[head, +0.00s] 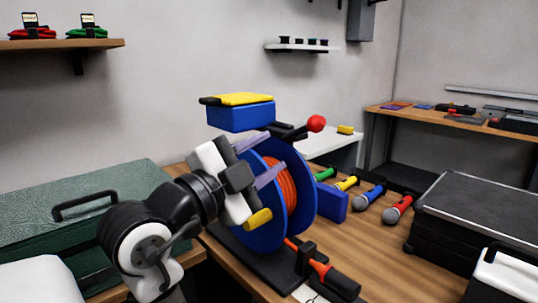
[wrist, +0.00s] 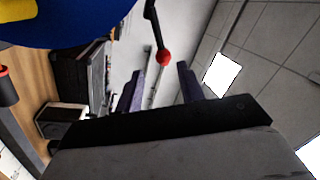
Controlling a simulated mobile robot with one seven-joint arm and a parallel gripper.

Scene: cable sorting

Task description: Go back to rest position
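My gripper (head: 274,151) is in front of the blue cable reel (head: 262,233), at the upper part of its near disc. Its two greyish-purple fingers stand apart with nothing between them, and the same gap shows in the wrist view (wrist: 161,76). I cannot tell whether the fingers touch the reel. Orange cable (head: 284,184) is wound between the reel's discs. A black arm with a red knob (head: 316,123) shows at the top of the reel and in the wrist view (wrist: 163,57), beyond the fingers.
A blue box with a yellow lid (head: 240,115) shows behind my arm. Several coloured microphones (head: 365,197) lie on the wooden table, right of the reel. A black case (head: 480,220) stands at the right and a green case (head: 85,205) at the left. An orange-tipped connector (head: 318,267) lies in front.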

